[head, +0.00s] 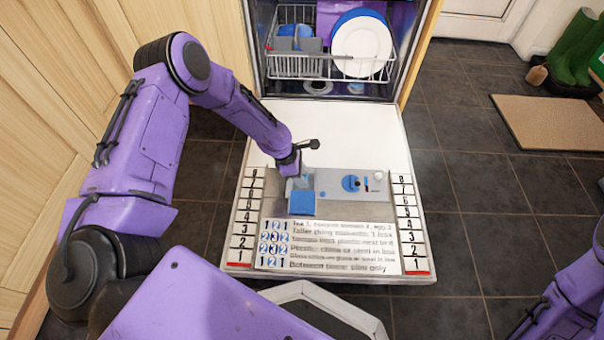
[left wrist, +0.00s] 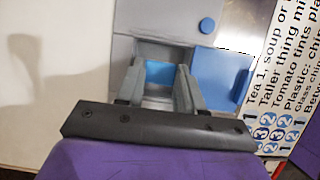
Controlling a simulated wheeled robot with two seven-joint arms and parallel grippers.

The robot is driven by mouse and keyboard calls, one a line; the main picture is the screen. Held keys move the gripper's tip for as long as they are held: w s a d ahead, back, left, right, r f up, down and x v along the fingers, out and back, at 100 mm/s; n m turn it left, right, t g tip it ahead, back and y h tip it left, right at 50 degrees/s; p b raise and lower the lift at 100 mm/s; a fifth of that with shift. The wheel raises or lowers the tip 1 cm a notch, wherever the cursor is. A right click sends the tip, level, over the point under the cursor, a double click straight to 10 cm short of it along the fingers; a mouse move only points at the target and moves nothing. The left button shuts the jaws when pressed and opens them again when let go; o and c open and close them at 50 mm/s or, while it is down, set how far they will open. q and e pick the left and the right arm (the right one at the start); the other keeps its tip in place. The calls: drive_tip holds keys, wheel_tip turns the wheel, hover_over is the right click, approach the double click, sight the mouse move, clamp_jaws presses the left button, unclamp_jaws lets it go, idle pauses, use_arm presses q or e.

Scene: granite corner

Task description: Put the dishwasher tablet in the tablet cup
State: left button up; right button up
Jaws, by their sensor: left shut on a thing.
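The tablet cup (left wrist: 153,48) is a grey recess in the dispenser panel on the open dishwasher door. Its blue lid (left wrist: 217,75) is swung open and lies beside it; it also shows in the head view (head: 302,203). My left gripper (left wrist: 160,76) is at the cup's mouth, fingers pointing into it. It is shut on the dishwasher tablet (left wrist: 159,74), a small block with a blue face between the fingertips. The tablet is over or inside the cup; I cannot tell whether it touches the floor. In the head view my left gripper (head: 292,180) hides the cup and tablet.
The white door (head: 300,128) lies open and flat, with a printed label (head: 335,246) and numbered strips. A round blue cap (head: 351,183) sits on the panel. The rack (head: 295,66) behind holds plates.

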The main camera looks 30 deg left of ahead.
use_arm(q)
drive_tip(key=o, duration=1.1)
drive_tip(key=c, duration=0.6)
drive_tip(key=shift+o, duration=0.2)
